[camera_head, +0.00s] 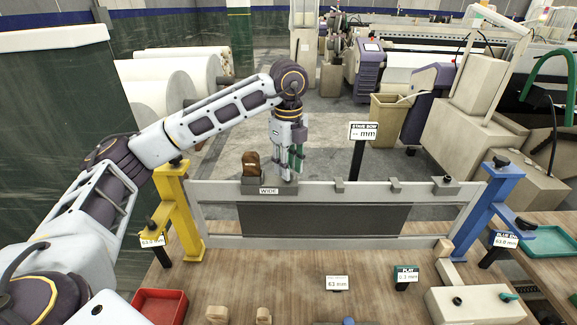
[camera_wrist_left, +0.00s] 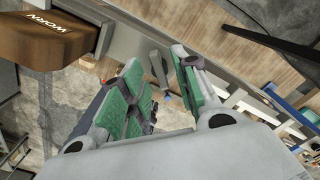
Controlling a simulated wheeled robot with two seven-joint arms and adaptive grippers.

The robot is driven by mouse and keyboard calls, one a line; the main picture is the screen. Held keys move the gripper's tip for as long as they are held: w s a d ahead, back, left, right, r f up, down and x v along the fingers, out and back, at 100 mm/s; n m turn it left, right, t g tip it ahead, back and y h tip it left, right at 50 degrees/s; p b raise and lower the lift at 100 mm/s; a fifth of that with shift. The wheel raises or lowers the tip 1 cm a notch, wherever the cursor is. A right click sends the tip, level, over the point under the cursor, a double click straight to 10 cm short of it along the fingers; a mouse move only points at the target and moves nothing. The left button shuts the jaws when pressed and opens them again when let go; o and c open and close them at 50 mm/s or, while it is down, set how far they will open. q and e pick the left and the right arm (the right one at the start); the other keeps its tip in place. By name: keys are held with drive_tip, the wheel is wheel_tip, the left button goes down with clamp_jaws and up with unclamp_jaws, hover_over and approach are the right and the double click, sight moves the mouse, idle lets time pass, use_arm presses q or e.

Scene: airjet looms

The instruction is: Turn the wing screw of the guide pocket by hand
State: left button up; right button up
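My left gripper (camera_head: 291,172) points down just above the top rail of the grey frame (camera_head: 320,192), beside the guide pocket with the label WIDE (camera_head: 268,191). In the left wrist view its green-padded fingers are spread, so the gripper (camera_wrist_left: 158,62) is open. A small grey upright part (camera_wrist_left: 159,68) shows in the gap between the fingers; I cannot tell whether it is the wing screw or whether a finger touches it. A brown block (camera_head: 251,163) sits on the pocket at left of the gripper. In the left wrist view the block (camera_wrist_left: 45,35) bears the word WORN. My right gripper is not in view.
The frame stands on a wooden table between a yellow post (camera_head: 178,213) and a blue post (camera_head: 487,212). A red tray (camera_head: 159,307) lies front left, a green tray (camera_head: 550,241) at right. A sign on a black post (camera_head: 357,160) stands behind the rail.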

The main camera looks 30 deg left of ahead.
use_arm(q)
drive_tip(key=shift+r+p, duration=1.55)
drive_tip(key=shift+r, duration=1.05)
wheel_tip(320, 180, up, 12)
idle(0.8)
